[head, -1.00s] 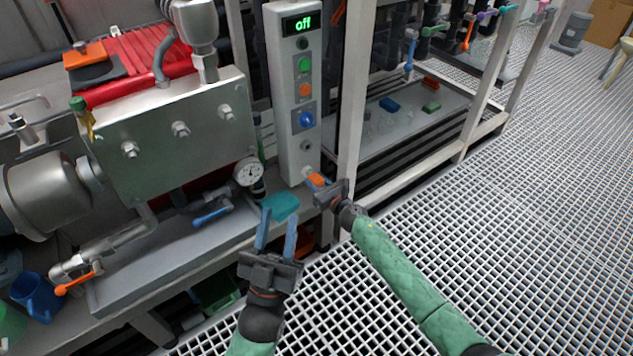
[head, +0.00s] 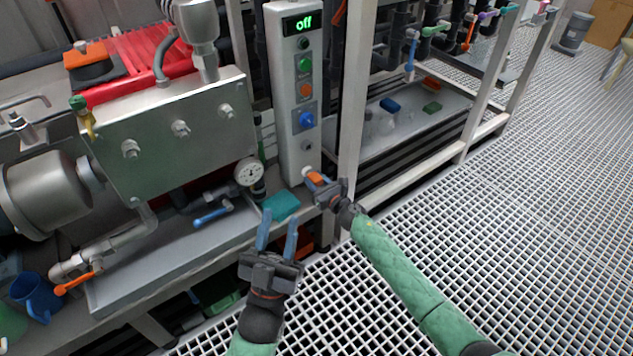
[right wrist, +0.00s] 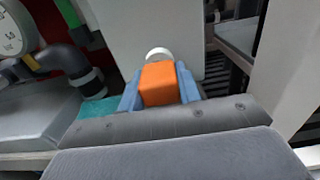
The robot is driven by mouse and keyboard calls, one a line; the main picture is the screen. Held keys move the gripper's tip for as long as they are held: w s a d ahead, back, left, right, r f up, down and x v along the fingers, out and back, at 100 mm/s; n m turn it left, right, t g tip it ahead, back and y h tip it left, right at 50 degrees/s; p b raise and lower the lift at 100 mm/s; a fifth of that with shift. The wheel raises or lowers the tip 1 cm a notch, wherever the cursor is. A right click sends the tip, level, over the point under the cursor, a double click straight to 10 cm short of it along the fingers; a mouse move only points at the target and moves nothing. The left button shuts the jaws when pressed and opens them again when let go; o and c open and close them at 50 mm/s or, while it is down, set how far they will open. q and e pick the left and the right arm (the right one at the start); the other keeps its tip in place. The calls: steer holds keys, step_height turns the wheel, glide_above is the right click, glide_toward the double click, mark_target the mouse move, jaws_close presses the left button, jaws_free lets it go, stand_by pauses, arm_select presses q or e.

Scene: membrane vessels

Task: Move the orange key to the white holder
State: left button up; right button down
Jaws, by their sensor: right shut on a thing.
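The orange key (head: 315,178) is an orange block held between the blue fingers of my right gripper (head: 320,182), which is shut on it. The right wrist view shows the key (right wrist: 159,84) between the fingers, facing the white control panel. A white round piece, likely the white holder (right wrist: 158,53), shows just beyond the key's top edge. In the head view this piece (head: 307,171) is low on the panel's front, beside the key. I cannot tell whether key and holder touch. My left gripper (head: 277,228) is open and empty, below and left of the right one.
The white control panel (head: 297,75) reads "off" and has buttons and a blue knob. A teal block (head: 281,206) lies on the grey ledge near my left fingertips. A white post (head: 352,100) rises close to my right gripper.

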steer(key=shift+w+a, duration=0.1)
steer(key=c, duration=0.9)
jaws_free()
